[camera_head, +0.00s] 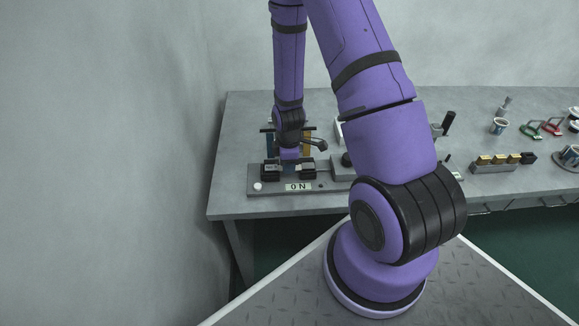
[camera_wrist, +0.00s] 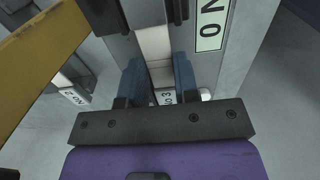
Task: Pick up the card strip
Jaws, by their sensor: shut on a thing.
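My gripper (camera_wrist: 157,68) has two blue fingers, one on each side of a pale white strip, which I take to be the card strip (camera_wrist: 154,42). The fingers are shut on it. The strip runs away from the fingers between two dark blocks of a grey fixture (camera_wrist: 118,50). In the head view my gripper (camera_head: 289,155) is low over this fixture, and its fingertips and the strip cannot be made out there. I cannot tell whether the strip still touches the fixture.
An "ON" label (camera_head: 298,187) marks the fixture's front edge, with a white knob (camera_head: 258,186) to its left. A yellow upright panel (camera_wrist: 40,50) stands close on the left in the wrist view.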

